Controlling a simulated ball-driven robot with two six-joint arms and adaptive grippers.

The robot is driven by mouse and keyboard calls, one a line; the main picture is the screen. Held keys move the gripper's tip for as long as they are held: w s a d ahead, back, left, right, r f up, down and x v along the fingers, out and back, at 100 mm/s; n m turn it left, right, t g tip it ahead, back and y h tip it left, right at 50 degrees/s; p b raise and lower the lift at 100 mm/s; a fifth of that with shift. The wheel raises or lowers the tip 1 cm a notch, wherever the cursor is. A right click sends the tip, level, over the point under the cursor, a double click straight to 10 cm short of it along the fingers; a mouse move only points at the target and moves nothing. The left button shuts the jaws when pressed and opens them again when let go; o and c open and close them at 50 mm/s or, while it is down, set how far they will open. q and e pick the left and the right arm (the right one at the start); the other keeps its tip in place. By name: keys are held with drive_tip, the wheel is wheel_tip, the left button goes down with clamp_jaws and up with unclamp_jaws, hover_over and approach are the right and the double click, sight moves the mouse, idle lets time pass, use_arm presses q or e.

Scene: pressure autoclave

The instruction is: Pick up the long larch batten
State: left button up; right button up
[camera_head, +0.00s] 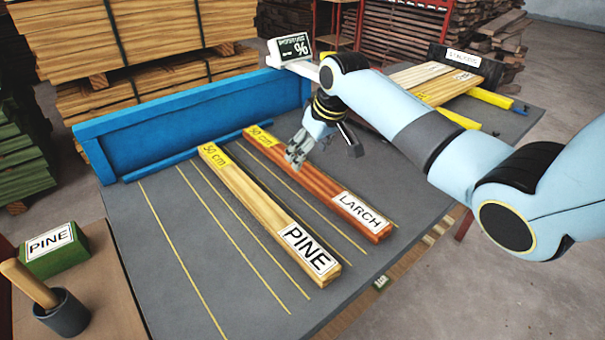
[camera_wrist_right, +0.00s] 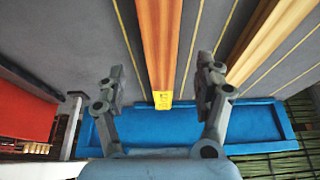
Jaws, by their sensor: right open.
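The larch batten (camera_head: 320,187) is reddish brown, with a yellow 50 cm tag at its far end and a white LARCH label at its near end. It lies on the grey table. My right gripper (camera_head: 297,160) is above its far half, open and empty. In the right wrist view the larch batten (camera_wrist_right: 160,50) runs between the spread fingers of the right gripper (camera_wrist_right: 162,88), apart from both. The pine batten (camera_head: 255,200) is paler and lies parallel to the left of it in the head view; it also shows in the wrist view (camera_wrist_right: 262,45). My left gripper is not in view.
A blue raised stop (camera_head: 200,120) borders the table's far left edge. A meter with a % display (camera_head: 289,48) stands behind. Pale boards and a STACKERS sign (camera_head: 464,58) are at the back right. A green PINE block (camera_head: 52,250) and a dark cup (camera_head: 66,314) sit at lower left.

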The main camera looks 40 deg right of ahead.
sight(303, 168)
drive_tip(key=x, duration=0.6)
drive_tip(key=shift+s+f+b, duration=0.1)
drive_tip(key=shift+f+b, duration=0.05)
drive_tip(key=shift+b, duration=0.25)
drive_tip(key=shift+c, duration=0.2)
clamp_jaws()
